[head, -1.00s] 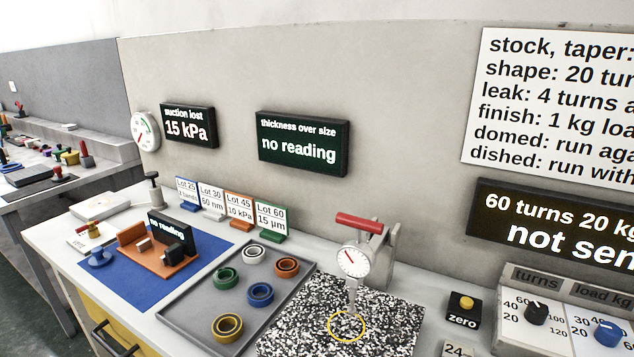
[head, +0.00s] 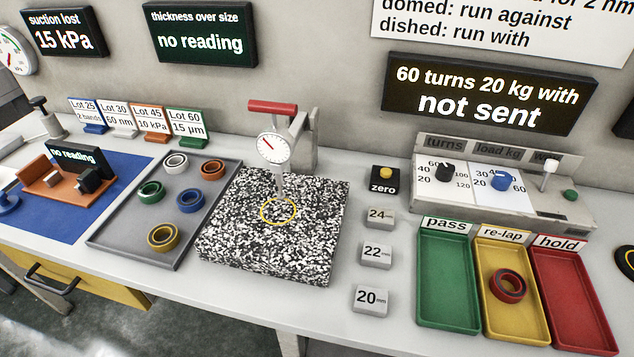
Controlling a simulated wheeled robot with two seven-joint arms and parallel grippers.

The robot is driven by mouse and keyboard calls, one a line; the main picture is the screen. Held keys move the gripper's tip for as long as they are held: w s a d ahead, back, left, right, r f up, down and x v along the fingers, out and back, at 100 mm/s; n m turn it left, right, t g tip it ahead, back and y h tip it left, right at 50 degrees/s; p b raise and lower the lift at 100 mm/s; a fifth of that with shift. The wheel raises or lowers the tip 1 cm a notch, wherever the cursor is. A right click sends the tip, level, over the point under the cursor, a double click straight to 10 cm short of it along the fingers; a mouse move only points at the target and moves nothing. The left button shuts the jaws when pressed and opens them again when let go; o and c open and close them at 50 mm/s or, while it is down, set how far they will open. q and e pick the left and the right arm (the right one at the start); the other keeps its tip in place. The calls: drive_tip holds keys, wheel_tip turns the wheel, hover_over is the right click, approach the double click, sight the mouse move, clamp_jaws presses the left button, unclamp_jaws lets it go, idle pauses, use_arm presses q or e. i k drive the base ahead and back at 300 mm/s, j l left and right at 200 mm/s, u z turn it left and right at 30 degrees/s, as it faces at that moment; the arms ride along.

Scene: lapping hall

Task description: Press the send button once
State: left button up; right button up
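A small green button (head: 570,195) sits at the right end of the light control panel (head: 545,207). No readable label shows beside it, so I cannot confirm it is the send button. The panel also carries a black turns knob (head: 444,172), a blue load knob (head: 503,181) and a white-topped lever (head: 550,168). The dark display (head: 487,95) above reads "60 turns 20 kg with" and "not sent". Neither of my grippers is in view.
A yellow zero button (head: 386,172) stands left of the panel. Green (head: 447,316), yellow (head: 517,325) and red (head: 577,312) trays lie in front of it; a ring is in the yellow one. A dial gauge (head: 273,148) stands over a speckled plate (head: 240,240).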

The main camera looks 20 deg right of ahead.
sight(569, 194)
drive_tip(key=z, duration=1.65)
